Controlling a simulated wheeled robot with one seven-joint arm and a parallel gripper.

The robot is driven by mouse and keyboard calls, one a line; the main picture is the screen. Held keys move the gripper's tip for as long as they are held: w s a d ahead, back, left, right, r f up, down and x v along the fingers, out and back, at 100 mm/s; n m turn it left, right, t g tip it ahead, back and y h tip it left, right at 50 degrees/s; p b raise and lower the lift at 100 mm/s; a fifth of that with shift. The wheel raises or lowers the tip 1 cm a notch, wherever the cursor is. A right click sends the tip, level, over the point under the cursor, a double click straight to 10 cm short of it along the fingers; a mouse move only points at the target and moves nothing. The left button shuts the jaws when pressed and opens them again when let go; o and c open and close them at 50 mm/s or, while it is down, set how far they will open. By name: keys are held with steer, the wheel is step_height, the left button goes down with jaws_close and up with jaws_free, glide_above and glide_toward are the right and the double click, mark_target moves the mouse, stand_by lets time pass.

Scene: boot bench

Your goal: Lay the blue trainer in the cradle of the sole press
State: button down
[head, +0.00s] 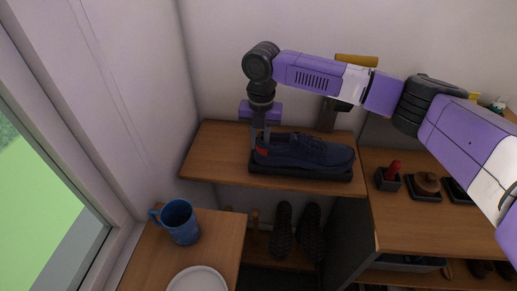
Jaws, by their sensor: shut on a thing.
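The blue trainer (310,150) is dark navy with a red patch at its heel. It lies upright, toe to the right, over the dark cradle (300,175) on the wooden bench top. I cannot tell whether its sole fully rests there. My gripper (261,143) points down at the heel end on the left and is shut on the trainer there. A yellow bar (357,61) at the top shows behind my arm, which hides part of the press.
A blue mug (179,221) and a white plate (198,281) stand on a lower wooden surface at front left. Dark boots (282,232) hang or stand below the bench. Small dark trays with a red item (393,170) and a brown item (427,182) are at right. The bench's left end is clear.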

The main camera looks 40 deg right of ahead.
steer(key=shift+w+d+f+b, duration=0.2)
steer(key=shift+w+d+b, duration=0.2)
steer(key=shift+d, duration=0.1)
steer(key=shift+w+d+f+b, duration=0.15)
steer(key=shift+w+d+b, duration=0.15)
steer(key=shift+w+d, duration=0.15)
steer(key=shift+w+d+f+b, duration=0.5)
steer(key=shift+d+f+b, duration=0.2)
steer(key=shift+b, duration=0.3)
steer(key=shift+d+f, duration=0.1)
steer(key=shift+f, duration=0.6)
steer(key=c, duration=1.2)
jaws_free()
steer(key=shift+o, duration=0.2)
